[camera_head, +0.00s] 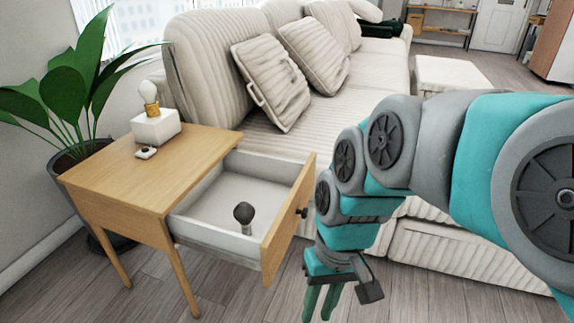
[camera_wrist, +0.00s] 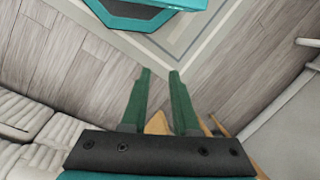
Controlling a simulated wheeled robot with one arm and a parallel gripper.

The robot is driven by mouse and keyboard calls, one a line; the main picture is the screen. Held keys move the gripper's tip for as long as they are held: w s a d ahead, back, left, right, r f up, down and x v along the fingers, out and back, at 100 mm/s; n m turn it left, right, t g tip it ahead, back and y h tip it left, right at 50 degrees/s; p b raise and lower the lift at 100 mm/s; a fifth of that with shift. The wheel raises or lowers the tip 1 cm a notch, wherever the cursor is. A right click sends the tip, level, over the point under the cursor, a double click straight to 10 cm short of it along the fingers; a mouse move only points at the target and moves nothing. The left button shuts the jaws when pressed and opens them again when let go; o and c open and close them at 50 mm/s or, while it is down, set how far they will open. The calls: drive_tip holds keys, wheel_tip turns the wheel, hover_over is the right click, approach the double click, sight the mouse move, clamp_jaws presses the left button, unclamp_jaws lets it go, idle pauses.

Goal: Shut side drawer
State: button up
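The wooden side table (camera_head: 150,175) stands at the left in the head view. Its drawer (camera_head: 286,222) is pulled well out toward the right and has a small dark round knob (camera_head: 302,212) on its front. A dark round-headed object (camera_head: 244,214) stands inside the drawer. My gripper (camera_head: 318,308) hangs fingers down, to the right of the drawer front and nearer the camera, apart from it. In the wrist view my gripper's two green fingers (camera_wrist: 160,72) are spread with a gap between them. Wood-coloured pieces show near the finger bases, too little to identify.
A white striped sofa (camera_head: 350,95) with pillows stands behind the table and my arm. On the tabletop are a lamp with a white base (camera_head: 155,127) and a small white item (camera_head: 146,152). A potted plant (camera_head: 60,105) is at the left. Bare floor (camera_head: 240,295) lies in front.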

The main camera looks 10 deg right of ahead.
drive_tip(key=w+r+y, duration=0.1)
drive_tip(key=w, duration=0.2)
drive_tip(key=w+a+r+y+b, duration=0.1)
drive_tip(key=w, duration=0.3)
drive_tip(key=w+a+r+t+y, duration=0.1)
drive_tip(key=w, duration=0.3)
drive_tip(key=shift+w+r+y, duration=0.1)
drive_tip(key=shift+w+y, duration=0.15)
drive_tip(key=shift+y, duration=0.05)
clamp_jaws()
drive_tip(key=w+d+r+m+t+y+b, duration=0.1)
drive_tip(key=w+d+y, duration=0.1)
drive_tip(key=w, duration=0.3)
drive_tip(key=w+d+r+m+t+y+b, duration=0.1)
drive_tip(key=w+d, duration=0.2)
drive_tip(key=w, duration=0.2)
drive_tip(key=m+t+y+b, duration=0.1)
drive_tip(key=m+t+y, duration=0.1)
drive_tip(key=m+t, duration=0.25)
approach(301, 185)
drive_tip(key=x, duration=0.5)
drive_tip(key=shift+s+d+f, duration=0.1)
drive_tip(key=shift+d+f, duration=0.1)
drive_tip(key=shift+f, duration=0.2)
drive_tip(key=shift+w+a, duration=0.45)
drive_tip(key=shift+a, duration=0.25)
